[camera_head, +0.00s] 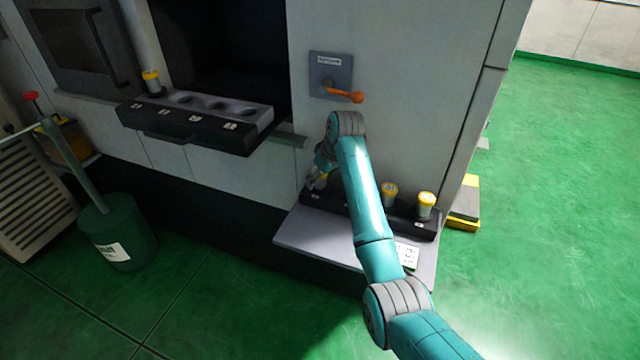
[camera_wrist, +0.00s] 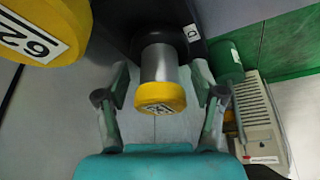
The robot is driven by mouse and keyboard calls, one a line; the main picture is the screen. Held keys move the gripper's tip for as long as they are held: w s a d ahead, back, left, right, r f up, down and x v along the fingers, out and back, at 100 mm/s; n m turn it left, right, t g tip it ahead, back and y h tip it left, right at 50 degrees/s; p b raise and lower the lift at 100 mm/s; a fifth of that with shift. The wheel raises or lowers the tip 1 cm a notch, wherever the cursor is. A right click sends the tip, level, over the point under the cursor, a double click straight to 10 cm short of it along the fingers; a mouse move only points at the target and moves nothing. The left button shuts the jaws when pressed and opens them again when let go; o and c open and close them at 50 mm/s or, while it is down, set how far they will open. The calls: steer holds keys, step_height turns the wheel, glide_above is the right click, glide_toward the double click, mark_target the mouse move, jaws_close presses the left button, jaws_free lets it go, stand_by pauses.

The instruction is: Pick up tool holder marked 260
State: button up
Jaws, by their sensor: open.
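In the wrist view a tool holder (camera_wrist: 160,75) with a grey body and yellow cap stands in a dark rack. The fingers of my open gripper (camera_wrist: 161,88) are on either side of it; I cannot tell if they touch. The marking on its cap is too small to read. Another tool holder (camera_wrist: 45,30) fills the upper left corner, with a large, partly cut-off label. In the head view my gripper (camera_head: 318,180) is at the left end of the low rack (camera_head: 425,228). Two more yellow-topped holders, a middle one (camera_head: 389,192) and a right one (camera_head: 426,206), stand to its right.
A numbered holder shelf (camera_head: 190,125) juts from the machine at upper left, with one holder (camera_head: 151,82) at its left end and empty slots. An orange lever (camera_head: 345,95) sits above my gripper. A green bin (camera_head: 118,240) stands on the floor at left.

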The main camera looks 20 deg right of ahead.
steer(key=shift+f, duration=0.3)
jaws_close()
steer(key=shift+w+r, duration=0.1)
steer(key=shift+r, duration=0.1)
